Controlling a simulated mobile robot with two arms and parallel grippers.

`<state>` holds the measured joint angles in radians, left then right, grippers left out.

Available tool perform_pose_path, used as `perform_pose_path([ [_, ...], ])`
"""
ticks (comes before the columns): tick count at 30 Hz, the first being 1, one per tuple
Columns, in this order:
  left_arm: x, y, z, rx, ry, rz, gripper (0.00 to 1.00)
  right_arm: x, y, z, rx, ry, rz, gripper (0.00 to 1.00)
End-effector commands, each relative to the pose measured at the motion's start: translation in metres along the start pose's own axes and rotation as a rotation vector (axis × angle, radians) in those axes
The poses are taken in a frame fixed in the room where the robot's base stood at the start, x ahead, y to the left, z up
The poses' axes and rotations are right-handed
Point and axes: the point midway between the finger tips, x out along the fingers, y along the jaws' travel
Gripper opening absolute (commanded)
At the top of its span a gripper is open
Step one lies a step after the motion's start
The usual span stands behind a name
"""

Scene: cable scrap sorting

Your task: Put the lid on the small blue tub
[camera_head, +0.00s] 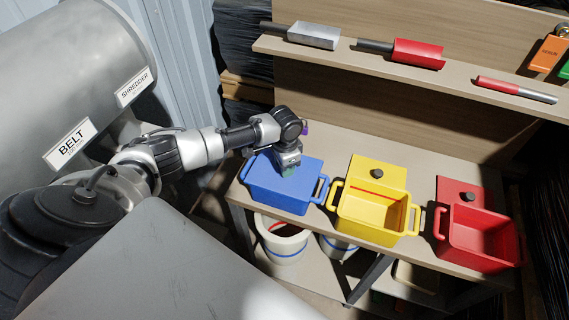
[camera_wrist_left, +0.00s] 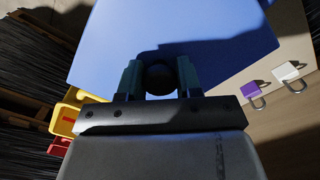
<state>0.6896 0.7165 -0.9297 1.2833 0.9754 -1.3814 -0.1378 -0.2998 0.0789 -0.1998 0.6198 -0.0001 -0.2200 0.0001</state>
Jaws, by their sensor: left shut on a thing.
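The small blue tub (camera_head: 278,196) stands on the bench at the left of the row, with a handle at its right end. Its flat blue lid (camera_head: 311,168) lies over the tub's top; I cannot tell if it is fully seated or just above the rim. My left gripper (camera_head: 288,168) reaches down onto the lid. In the left wrist view my left gripper (camera_wrist_left: 159,80) is shut on the dark round knob (camera_wrist_left: 159,77) of the blue lid (camera_wrist_left: 190,22). The tub's inside is hidden. My right gripper is not in view.
A yellow tub (camera_head: 366,232) and a red tub (camera_head: 470,256) stand open to the right, each with its lid (camera_head: 367,167) (camera_head: 456,187) behind. A shelf (camera_head: 350,62) above holds scoop-like tools. A purple padlock (camera_wrist_left: 250,89) and a white padlock (camera_wrist_left: 287,71) show in the wrist view.

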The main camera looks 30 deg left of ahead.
Motion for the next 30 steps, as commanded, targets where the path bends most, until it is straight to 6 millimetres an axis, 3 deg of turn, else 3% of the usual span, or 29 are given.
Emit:
perform_pose_path([
  [9, 0.0, -0.0002, -0.0001, 0.0, 0.001, 0.0, 0.11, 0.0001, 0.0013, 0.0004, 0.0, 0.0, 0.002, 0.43],
  [10, 0.0, -0.0003, -0.0001, 0.0, 0.001, 0.0, 0.36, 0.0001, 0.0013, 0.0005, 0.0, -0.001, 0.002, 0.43],
  [15, -0.0001, -0.0003, -0.0001, -0.001, 0.001, 0.0, 0.62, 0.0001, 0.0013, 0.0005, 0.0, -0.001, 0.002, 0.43],
  [21, -0.0001, -0.0004, 0.0, -0.001, 0.001, 0.0, 0.64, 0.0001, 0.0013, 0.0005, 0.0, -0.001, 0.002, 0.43],
  [26, 0.0001, -0.0004, 0.0001, -0.001, 0.0, 0.0, 0.87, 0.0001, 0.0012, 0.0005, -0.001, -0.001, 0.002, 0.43],
  [30, 0.0001, -0.0004, 0.0001, -0.001, 0.0, 0.0, 0.9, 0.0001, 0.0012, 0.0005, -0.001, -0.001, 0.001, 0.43],
])
